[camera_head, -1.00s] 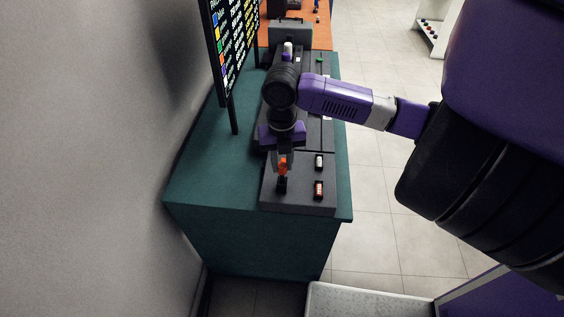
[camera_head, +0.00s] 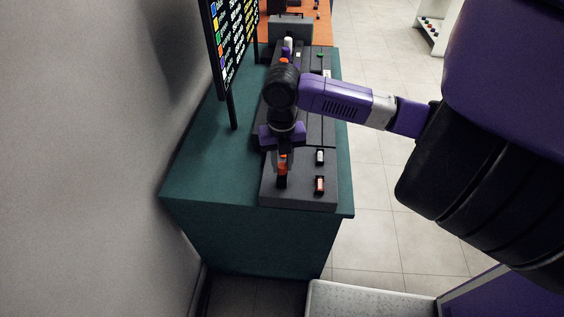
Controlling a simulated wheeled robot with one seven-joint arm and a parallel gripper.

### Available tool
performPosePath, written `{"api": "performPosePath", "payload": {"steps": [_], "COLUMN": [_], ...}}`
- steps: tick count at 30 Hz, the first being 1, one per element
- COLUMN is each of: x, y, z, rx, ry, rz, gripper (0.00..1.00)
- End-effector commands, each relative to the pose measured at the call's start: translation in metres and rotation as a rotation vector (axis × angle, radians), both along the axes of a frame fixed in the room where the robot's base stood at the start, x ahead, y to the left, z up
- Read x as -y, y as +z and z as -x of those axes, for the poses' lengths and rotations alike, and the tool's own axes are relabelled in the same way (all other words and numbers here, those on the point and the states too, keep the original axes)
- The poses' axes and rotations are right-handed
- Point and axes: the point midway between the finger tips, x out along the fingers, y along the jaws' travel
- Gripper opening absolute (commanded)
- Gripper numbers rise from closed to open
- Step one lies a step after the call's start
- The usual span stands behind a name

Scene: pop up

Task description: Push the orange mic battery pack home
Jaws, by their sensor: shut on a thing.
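The orange mic battery pack (camera_head: 283,169) is in the head view, near the front left of a dark grey block on the teal counter. My gripper (camera_head: 283,159) points down from above and is shut on the pack's upper part. The fingers cover much of the pack. Just below the orange part is a black piece (camera_head: 282,182) at the block (camera_head: 300,196). I cannot tell from here how deep the pack sits in its place.
On the same block, to the right, are a white-topped piece (camera_head: 320,156) and an orange-and-white piece (camera_head: 320,184). A dark board with coloured labels (camera_head: 232,45) stands on the left near the wall. The teal counter (camera_head: 205,170) is bare on the left.

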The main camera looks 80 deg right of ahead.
Motion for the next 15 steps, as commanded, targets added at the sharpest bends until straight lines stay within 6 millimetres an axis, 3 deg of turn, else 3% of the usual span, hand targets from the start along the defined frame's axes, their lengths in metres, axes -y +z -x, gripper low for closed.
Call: {"api": "performPosePath", "payload": {"steps": [15], "x": [0.000], "y": [-0.015], "z": [0.000], "rx": [0.000], "ry": [0.000], "rz": [0.000], "gripper": [0.00]}}
